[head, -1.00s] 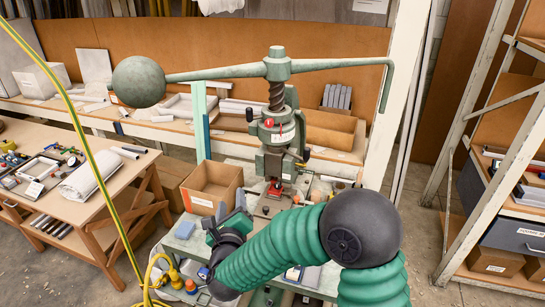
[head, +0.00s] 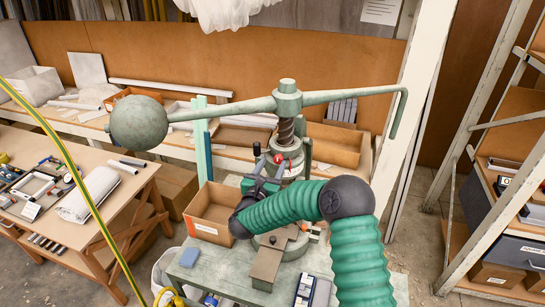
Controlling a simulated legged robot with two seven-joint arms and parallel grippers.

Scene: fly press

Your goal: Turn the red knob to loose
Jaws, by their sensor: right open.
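The fly press (head: 288,104) is a green machine with a long top arm, a ball weight (head: 139,123) on its left end and a vertical screw. The small red knob (head: 279,159) sits on the front of the press's collar, below the screw. My right gripper (head: 268,168) is open, just below and left of the red knob, with its fingers pointing up toward it. I cannot tell whether they touch the knob. My right arm hides part of the lower press. My left gripper is not in view.
An open cardboard box (head: 211,212) stands left of the press, close to my right wrist. The press's bench (head: 213,262) carries a metal block and small items. A wooden table (head: 108,208) with tools is at the left, and a shelf rack (head: 497,165) at the right.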

